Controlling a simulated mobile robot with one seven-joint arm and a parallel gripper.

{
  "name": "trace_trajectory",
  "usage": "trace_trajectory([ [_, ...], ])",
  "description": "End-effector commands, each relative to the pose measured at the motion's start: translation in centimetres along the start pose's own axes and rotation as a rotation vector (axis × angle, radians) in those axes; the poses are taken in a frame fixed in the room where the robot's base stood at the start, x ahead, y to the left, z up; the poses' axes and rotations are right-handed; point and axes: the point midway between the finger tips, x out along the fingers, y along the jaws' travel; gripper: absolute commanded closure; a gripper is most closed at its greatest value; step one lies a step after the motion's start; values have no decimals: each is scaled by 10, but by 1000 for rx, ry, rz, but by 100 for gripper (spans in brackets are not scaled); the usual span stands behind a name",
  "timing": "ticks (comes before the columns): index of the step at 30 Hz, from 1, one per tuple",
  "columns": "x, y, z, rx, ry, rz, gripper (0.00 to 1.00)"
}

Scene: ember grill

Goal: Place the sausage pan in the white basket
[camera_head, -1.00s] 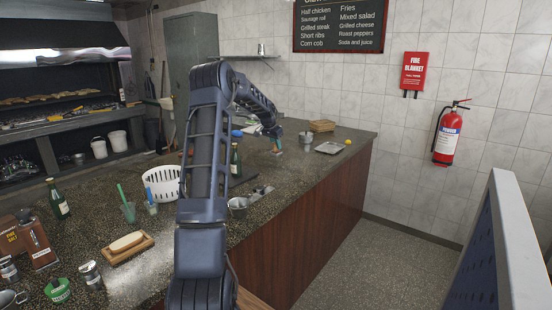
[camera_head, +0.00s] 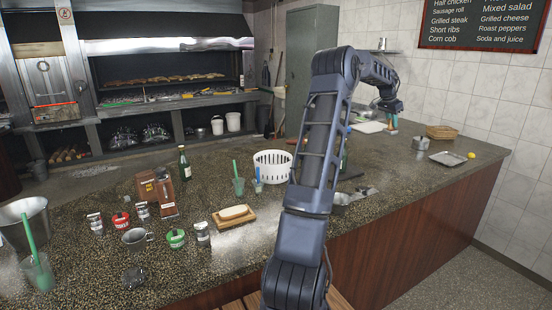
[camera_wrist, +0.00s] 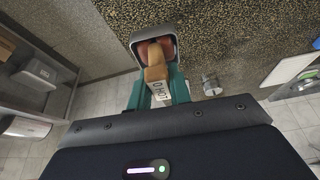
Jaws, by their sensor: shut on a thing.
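The sausage pan (camera_wrist: 138,39) shows in the wrist view as a small grey pan with reddish-brown sausages (camera_wrist: 166,44) in it. My gripper (camera_wrist: 160,88) has its teal fingers shut on the pan's handle (camera_wrist: 156,73). In the head view my gripper (camera_head: 392,112) is at the end of my arm, over the far right part of the counter; the pan is too small to make out there. The white basket (camera_head: 272,178), round and slotted, stands on the counter to the left of my arm, well apart from my gripper. Its inside is mostly out of sight.
A green cup (camera_head: 238,187) and a wooden board with a loaf (camera_head: 236,213) stand near the basket. A dark green bottle (camera_head: 184,163) stands further left. A metal tray (camera_head: 446,158) and a woven basket (camera_head: 441,132) lie at the right.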

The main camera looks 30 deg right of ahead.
Motion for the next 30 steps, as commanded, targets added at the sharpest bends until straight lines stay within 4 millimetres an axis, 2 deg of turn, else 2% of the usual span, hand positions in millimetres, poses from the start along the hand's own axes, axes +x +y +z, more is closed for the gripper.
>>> trace_trajectory([
  [8,-6,-44,38,-154,-2,-64,100],
  [14,-18,-87,80,-317,-3,-133,100],
  [21,-46,-152,156,-595,-2,-249,100],
  [30,-91,-219,260,-945,-2,-394,100],
])
